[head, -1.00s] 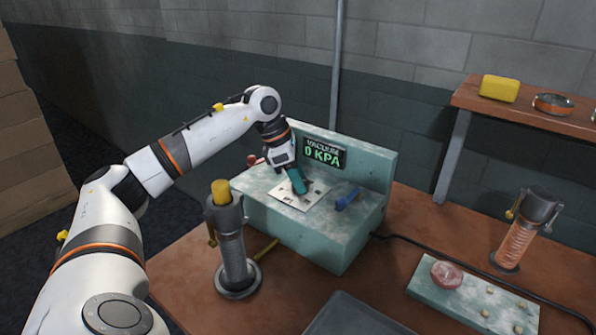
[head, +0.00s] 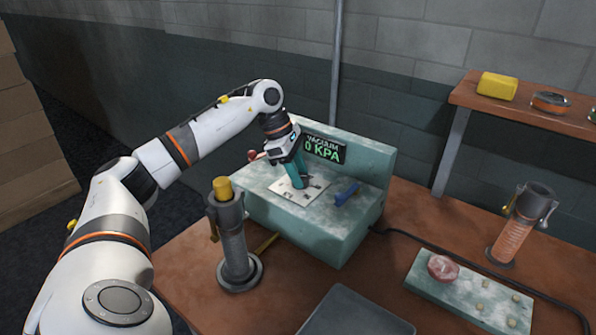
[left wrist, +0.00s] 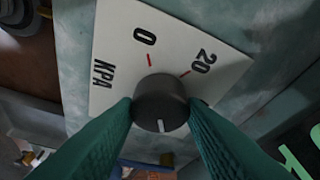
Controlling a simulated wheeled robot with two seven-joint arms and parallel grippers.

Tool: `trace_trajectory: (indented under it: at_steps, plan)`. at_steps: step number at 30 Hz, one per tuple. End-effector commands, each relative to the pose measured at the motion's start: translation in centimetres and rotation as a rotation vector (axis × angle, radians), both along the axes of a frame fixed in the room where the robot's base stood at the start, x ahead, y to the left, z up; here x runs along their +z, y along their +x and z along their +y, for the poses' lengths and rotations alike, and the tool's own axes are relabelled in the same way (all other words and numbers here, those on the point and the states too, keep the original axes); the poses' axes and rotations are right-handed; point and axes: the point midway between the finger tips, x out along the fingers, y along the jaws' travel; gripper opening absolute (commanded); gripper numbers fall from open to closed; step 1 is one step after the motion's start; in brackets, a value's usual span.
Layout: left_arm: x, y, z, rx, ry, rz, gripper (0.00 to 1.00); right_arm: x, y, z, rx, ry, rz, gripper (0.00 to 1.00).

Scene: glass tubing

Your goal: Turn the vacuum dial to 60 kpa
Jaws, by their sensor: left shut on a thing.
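The vacuum dial is a dark round knob (left wrist: 160,102) on a white scale plate (left wrist: 125,45), seen in the left wrist view. The plate shows 0, 20 and KPA with red marks. A pale line on the knob points to the bottom of that view, away from the 0 and 20 marks. My left gripper (left wrist: 162,118) is shut on the knob, one teal finger on each side. In the head view the left gripper (head: 299,182) comes down onto the plate (head: 283,192) and hides the knob. The display (head: 324,149) reads VACUUM, 0 KPA. My right gripper is not in view.
The green console (head: 330,235) also carries a blue lever (head: 347,194) and a red knob (head: 254,156). A grey cylinder with a yellow top (head: 232,245) stands close in front. A dark tray (head: 357,315), a small panel (head: 460,295) and a shelf (head: 530,115) lie right.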

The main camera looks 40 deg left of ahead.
Motion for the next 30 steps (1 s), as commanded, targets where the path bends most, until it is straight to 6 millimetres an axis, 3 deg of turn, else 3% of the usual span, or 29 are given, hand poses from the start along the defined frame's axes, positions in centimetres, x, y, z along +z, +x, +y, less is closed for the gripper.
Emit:
trace_trajectory:
  at_steps: [1,5,16,30]
  plan:
    - [0.2,0.1,0.1,0.003,0.001,-0.004,0.41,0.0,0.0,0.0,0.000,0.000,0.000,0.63]
    - [0.1,0.0,0.1,0.002,0.001,-0.003,0.59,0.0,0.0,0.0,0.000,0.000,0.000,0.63]
    - [0.7,-0.1,0.3,0.002,0.000,-0.003,0.59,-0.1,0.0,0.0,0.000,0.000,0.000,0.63]
    - [9.1,-1.7,3.3,0.003,0.000,-0.006,0.59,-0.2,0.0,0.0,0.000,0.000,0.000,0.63]
